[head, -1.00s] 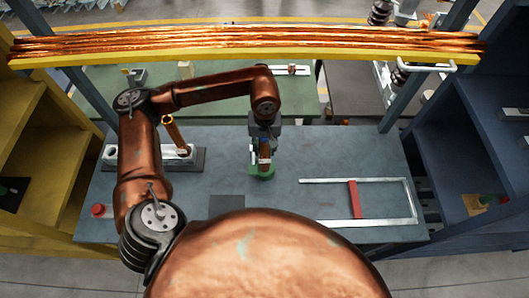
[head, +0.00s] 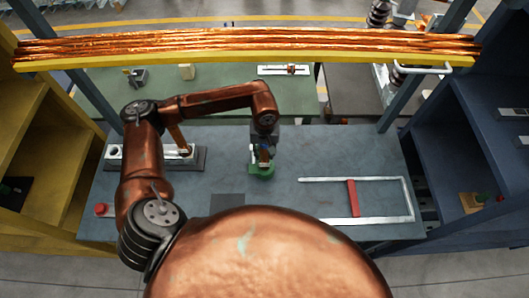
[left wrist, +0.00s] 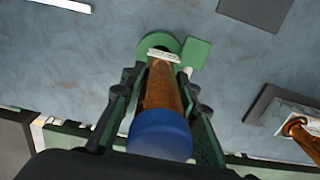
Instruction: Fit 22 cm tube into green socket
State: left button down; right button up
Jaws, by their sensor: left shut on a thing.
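My left gripper (head: 264,150) is shut on an amber-brown tube (left wrist: 164,88) with a blue cap (left wrist: 160,134), over the green socket. In the left wrist view the tube lies between the two fingers, its blue end toward the camera. Its far end, by a pale label-like piece (left wrist: 163,55), overlaps the round part of the green socket (left wrist: 195,54). The socket also shows on the bench below the gripper in the head view (head: 262,171). I cannot tell whether the tube's end is inside the socket. My right gripper is not in view.
A grey rack (head: 197,165) with another brown tube (head: 184,142) stands left, partly behind my arm. A red button (head: 100,209) is at the bench's left edge. A metal frame with a red bar (head: 353,198) lies right. Yellow and blue shelves flank the blue-grey bench.

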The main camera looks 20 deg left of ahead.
pick_arm(q)
jog(key=shift+w+f+b, duration=0.1)
jog(key=shift+f+b, duration=0.1)
jog(key=shift+b, duration=0.1)
jog(key=c, duration=1.5)
grip_release()
jog(key=shift+r, duration=0.4)
notch_tip(320, 180, up, 7)
jog(key=shift+b, duration=0.45)
